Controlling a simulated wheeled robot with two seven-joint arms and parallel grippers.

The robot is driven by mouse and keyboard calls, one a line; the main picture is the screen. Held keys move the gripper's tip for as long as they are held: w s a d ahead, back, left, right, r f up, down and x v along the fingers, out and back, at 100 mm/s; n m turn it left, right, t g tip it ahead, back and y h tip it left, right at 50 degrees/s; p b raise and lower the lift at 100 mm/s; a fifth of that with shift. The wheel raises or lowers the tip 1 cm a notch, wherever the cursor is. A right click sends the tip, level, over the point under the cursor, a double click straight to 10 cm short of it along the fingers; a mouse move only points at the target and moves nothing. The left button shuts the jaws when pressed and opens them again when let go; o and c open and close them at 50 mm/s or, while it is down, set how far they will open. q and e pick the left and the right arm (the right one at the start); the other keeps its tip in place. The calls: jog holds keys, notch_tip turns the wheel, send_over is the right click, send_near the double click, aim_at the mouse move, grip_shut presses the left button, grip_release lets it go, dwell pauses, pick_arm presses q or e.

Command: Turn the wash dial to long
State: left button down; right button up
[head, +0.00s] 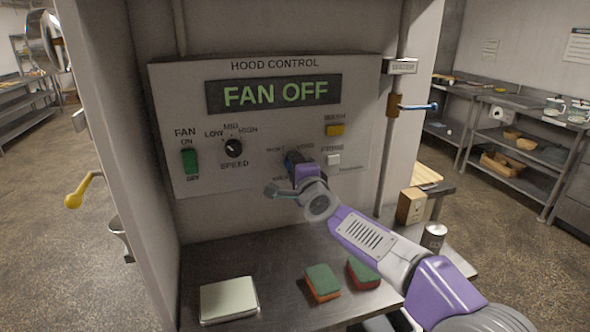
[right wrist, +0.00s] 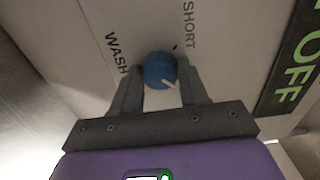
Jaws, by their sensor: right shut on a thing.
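The blue wash dial (right wrist: 160,68) sits on the hood control panel (head: 360,75), above the word WASH in panel terms. My right gripper (right wrist: 160,82) is shut on it, one finger on each side. The dial's white pointer mark is turned away from the SHORT label, toward the opposite, right-hand side of the panel. In the wrist view the LONG side is hidden behind a finger. In the head view my right gripper (head: 291,160) covers most of the dial, with small labels above it. My left gripper is not in view.
The panel also has a green fan switch (head: 190,161), a black speed knob (head: 233,148), a yellow wash button (head: 335,130) and a white prime button (head: 334,159). The display (head: 274,93) reads FAN OFF. Sponges (head: 322,283) and a pale box (head: 229,300) lie on the steel counter below.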

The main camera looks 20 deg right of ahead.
dwell(0.5)
jog(key=o, duration=1.1)
jog(key=shift+c, duration=0.2)
jog(key=s, duration=0.7)
jog(key=shift+s, duration=0.25)
jog(key=shift+d, duration=0.15)
